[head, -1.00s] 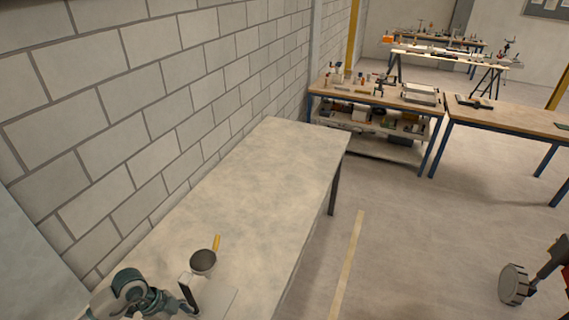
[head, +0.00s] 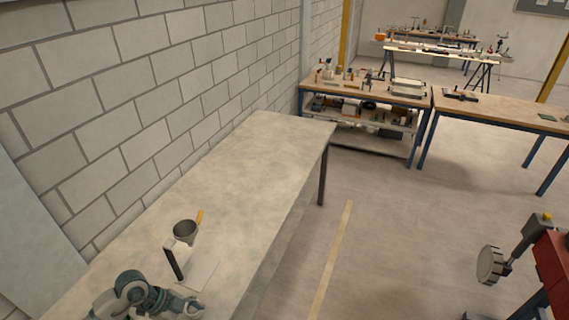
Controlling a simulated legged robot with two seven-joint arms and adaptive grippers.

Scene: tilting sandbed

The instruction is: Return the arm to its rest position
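My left arm shows in teal and grey at the bottom left of the head view, over the near end of the long table (head: 262,160). Its end, with my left gripper (head: 186,306), is at the bottom edge, a little below a small stand (head: 201,272). The gripper is small and partly cut off, and I cannot tell whether its fingers are open or shut. I see nothing clearly held in it. My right arm and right gripper are not in view.
The white stand has a flat base and a dark-faced upright. A grey cup (head: 186,230) with a yellow handle is at its top. A block wall (head: 150,110) runs along the table's left. A red machine (head: 552,270) is at the right. The table's far part is bare.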

